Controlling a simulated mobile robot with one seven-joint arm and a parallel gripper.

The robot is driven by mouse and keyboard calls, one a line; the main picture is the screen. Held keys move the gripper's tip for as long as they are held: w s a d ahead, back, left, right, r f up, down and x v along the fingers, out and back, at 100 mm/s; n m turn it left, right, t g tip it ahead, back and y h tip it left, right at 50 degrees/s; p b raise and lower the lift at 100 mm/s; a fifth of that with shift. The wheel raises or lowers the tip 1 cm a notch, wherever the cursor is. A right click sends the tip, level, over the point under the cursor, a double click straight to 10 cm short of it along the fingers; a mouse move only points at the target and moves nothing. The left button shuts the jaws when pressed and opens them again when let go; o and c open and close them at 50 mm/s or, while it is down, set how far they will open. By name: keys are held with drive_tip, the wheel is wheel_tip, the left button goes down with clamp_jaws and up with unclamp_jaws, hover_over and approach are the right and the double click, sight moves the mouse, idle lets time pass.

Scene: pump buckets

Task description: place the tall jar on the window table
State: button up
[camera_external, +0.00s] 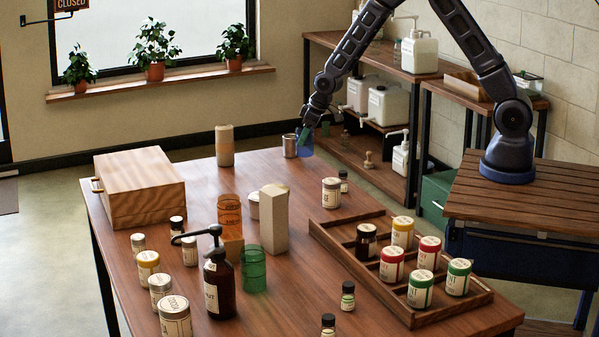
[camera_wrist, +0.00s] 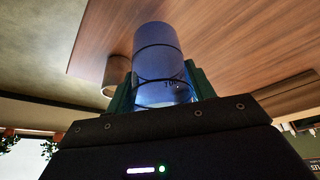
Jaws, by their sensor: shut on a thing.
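My gripper (camera_external: 307,128) is over the far right edge of the wooden table by the window (camera_external: 190,237). It is shut on a clear blue ringed tumbler (camera_external: 304,143), which also shows between the green fingers in the wrist view (camera_wrist: 160,60). I cannot tell whether the tumbler touches the tabletop. A tall pale jar with a tan lid (camera_external: 225,148) stands upright on the table's far side, left of my gripper and apart from it. A small grey metal tin (camera_external: 290,146) stands close to the tumbler's left.
A wooden box (camera_external: 140,186) sits at the far left. A divided tray (camera_external: 462,300) with several paint jars lies on the right. Orange (camera_external: 229,210) and green (camera_external: 253,272) tumblers, a pump bottle (camera_external: 219,285) and several jars crowd the front. The tabletop between the tall jar and tin is clear.

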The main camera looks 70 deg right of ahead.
sight(305, 147)
drive_tip(key=shift+f, duration=2.1)
drive_tip(key=shift+f, duration=0.15)
drive_tip(key=o, duration=1.1)
